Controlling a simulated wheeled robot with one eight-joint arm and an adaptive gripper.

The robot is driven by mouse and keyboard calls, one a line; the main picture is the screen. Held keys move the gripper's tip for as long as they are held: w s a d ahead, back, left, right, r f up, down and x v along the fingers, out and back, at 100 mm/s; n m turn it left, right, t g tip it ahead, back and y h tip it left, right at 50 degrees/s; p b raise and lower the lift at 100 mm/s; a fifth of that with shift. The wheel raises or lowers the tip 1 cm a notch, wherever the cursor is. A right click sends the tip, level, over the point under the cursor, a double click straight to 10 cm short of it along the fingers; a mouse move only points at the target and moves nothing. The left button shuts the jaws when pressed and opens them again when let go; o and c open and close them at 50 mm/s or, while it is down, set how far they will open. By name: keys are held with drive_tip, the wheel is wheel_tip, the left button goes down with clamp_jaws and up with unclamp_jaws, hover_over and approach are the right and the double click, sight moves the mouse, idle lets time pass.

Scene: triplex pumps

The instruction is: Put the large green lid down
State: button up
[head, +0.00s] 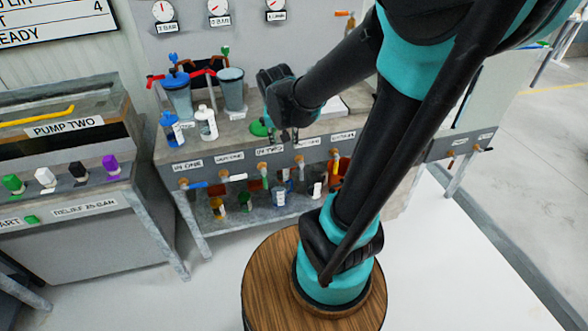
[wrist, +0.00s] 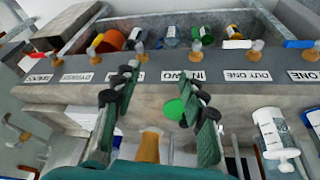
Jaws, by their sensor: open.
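The green lid (head: 260,127) lies on the bench top, just left of my gripper (head: 289,134) in the head view. In the wrist view the green lid (wrist: 174,109) shows as a round green disc between my fingers, nearer the right finger, which hides part of its edge. My gripper (wrist: 160,88) is open, with its two dark ribbed fingers spread apart. I see nothing held between them. Whether a finger touches the lid, I cannot tell.
A white bottle (head: 207,122) and a blue-capped bottle (head: 172,128) stand left on the bench (head: 232,133). Two tanks, one blue-lidded (head: 178,95) and one grey (head: 231,88), stand behind. Labelled taps line the front edge, with several jars on the shelf below.

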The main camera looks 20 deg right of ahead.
drive_tip(key=s+d+f+n+y, duration=0.1)
drive_tip(key=s+f+n, duration=0.2)
drive_tip(key=s, duration=0.7)
wheel_tip(320, 180, down, 3)
drive_tip(key=shift+s+r+n+t+y, duration=0.15)
drive_tip(key=shift+s+n+t+y, duration=0.15)
drive_tip(key=shift+s, duration=0.1)
